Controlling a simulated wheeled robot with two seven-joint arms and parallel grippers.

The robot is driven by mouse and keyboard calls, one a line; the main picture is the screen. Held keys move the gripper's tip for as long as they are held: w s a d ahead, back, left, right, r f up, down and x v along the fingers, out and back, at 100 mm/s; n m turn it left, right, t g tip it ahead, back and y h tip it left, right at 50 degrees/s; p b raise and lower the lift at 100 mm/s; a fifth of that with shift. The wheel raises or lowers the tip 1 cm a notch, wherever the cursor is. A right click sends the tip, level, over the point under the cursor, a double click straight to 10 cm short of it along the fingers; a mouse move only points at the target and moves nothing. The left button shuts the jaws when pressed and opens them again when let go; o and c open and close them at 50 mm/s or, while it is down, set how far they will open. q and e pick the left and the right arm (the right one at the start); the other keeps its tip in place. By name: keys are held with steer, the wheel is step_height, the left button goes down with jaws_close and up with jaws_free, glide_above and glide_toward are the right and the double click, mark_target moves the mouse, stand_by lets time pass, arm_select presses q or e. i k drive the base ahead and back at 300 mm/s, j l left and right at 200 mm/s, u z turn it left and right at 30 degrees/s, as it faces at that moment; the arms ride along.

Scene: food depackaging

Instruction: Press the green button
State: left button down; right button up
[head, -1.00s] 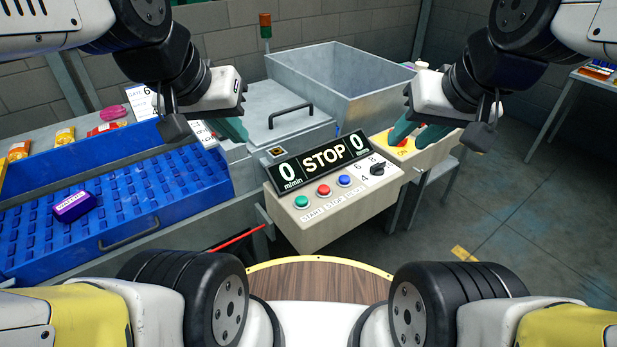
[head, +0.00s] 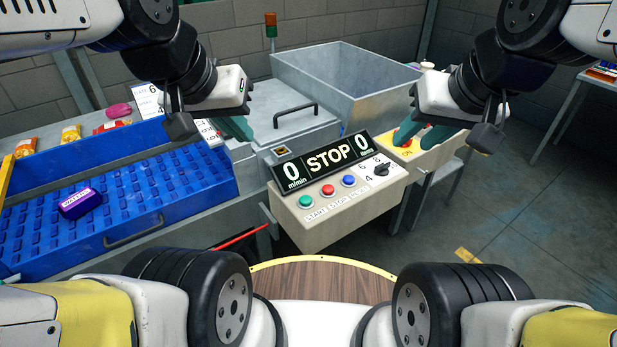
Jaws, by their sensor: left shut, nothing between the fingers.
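The green button (head: 306,202) is at the left end of the button row on the front of the beige control box (head: 330,229), above the START label. A red button (head: 328,190) and a blue button (head: 348,181) are to its right. The display (head: 325,160) above reads STOP with a 0 on each side. My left gripper (head: 240,129) is shut and empty, up and left of the green button and apart from it. My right gripper (head: 420,136) has its teal fingers apart, up and right of the box, in front of the yellow stop-button box.
A blue ridged tray (head: 122,240) with a purple pack (head: 80,204) lies at left. A grey metal bin (head: 345,85) stands behind the control box. A black knob (head: 382,169) is on the box's right. The space in front of the buttons is clear.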

mark_target(306, 199)
steer(key=l+u, duration=0.15)
steer(key=l, duration=0.35)
steer(key=l+u, duration=0.15)
steer(key=l, duration=0.4)
steer(key=l+u, duration=0.2)
steer(key=l, duration=0.3)
steer(key=k+l+u, duration=0.15)
steer(key=l, duration=0.35)
steer(key=k+l+u, duration=0.15)
steer(key=l, duration=0.4)
steer(key=i, duration=0.05)
